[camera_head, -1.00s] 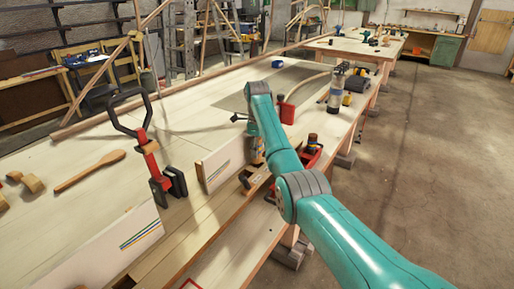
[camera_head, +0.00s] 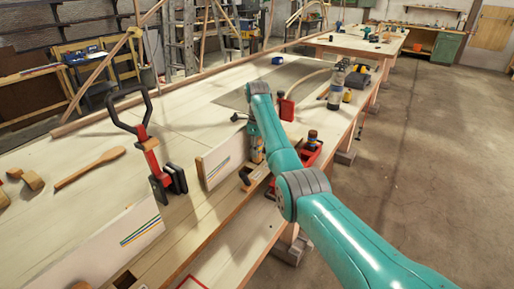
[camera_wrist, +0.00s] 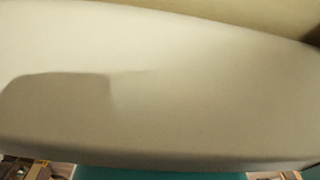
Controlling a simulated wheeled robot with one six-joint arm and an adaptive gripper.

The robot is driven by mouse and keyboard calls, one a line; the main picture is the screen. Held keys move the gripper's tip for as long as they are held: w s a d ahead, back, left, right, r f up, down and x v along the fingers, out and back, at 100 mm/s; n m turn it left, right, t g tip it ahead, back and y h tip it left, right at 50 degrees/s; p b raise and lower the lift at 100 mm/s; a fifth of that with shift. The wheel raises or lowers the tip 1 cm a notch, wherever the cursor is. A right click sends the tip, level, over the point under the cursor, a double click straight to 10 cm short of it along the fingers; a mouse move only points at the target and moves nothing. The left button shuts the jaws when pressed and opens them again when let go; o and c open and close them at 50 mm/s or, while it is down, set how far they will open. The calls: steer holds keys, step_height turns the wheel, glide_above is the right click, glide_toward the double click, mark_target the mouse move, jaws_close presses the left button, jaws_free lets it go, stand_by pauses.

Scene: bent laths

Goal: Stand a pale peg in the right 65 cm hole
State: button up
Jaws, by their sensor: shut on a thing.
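My arm's forearm and wrist joint reach over the bench in the head view, and the arm hides the fingers of my gripper. A pale, smooth surface (camera_wrist: 180,110) fills most of the wrist view at very close range, with a shadow on its left. I cannot tell whether it is the peg. No fingertips show there. Dark openings show at the bench's front edge, one at the bottom left (camera_head: 125,280) and one beside my arm (camera_head: 245,175). I cannot tell which is the 65 cm hole. No peg can be clearly made out in the head view.
A red-and-black clamp (camera_head: 151,155) stands on the bench (camera_head: 120,190). Two pale striped boards stand on edge, one near (camera_head: 100,247) and one farther (camera_head: 219,161). The floor at right is clear.

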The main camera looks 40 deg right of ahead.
steer(key=shift+f, duration=0.85)
steer(key=o, duration=1.3)
steer(key=shift+c, duration=0.2)
steer(key=shift+r, duration=4.55)
steer(key=shift+s, duration=0.15)
